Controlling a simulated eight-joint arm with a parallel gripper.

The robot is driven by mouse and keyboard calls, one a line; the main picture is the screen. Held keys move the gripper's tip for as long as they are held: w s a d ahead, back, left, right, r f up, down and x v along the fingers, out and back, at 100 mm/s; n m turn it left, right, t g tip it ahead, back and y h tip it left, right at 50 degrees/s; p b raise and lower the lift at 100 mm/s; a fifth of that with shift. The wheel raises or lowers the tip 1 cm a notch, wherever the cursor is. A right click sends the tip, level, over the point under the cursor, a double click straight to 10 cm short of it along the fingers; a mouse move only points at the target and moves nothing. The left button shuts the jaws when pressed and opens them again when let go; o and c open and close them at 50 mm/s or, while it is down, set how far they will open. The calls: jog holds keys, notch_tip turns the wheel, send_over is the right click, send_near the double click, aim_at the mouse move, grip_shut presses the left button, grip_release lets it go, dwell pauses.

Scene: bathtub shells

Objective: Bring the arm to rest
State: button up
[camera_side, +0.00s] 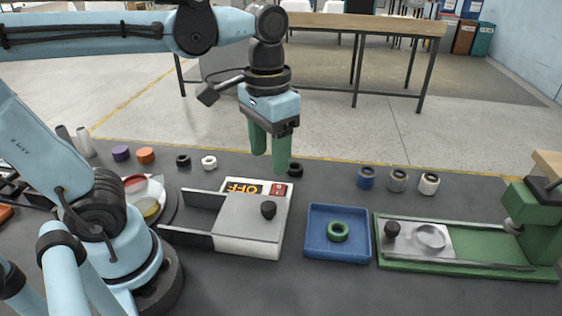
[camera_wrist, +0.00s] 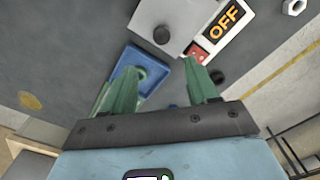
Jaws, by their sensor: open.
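My gripper (camera_side: 269,160) hangs pointing down above the far edge of the white box with the OFF label (camera_side: 243,188). Its two green fingers are apart, with nothing between them. In the wrist view, the gripper (camera_wrist: 162,80) shows its fingers spread, with the dark work surface beyond. The blue tray (camera_side: 313,252) lies to the right of the box in the side view, with a green ring (camera_side: 338,231) in it. In the wrist view, the left finger covers part of the blue tray (camera_wrist: 130,57).
A green fixture (camera_side: 460,268) with a sliding plate stands at the right. Blue (camera_side: 366,179), grey (camera_side: 397,181) and white (camera_side: 429,184) rings sit behind it. Black (camera_side: 183,160), white (camera_side: 209,162), orange (camera_side: 145,156) and purple (camera_side: 121,153) pieces stand at the back left. The air around my gripper is clear.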

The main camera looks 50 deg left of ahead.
jog(key=shift+r, duration=0.2)
jog(key=w+a+f+t, duration=0.2)
jog(key=a+f+t, duration=0.2)
jog(key=t, duration=0.3)
jog(key=shift+w+f, duration=0.25)
jog(key=shift+f, duration=0.5)
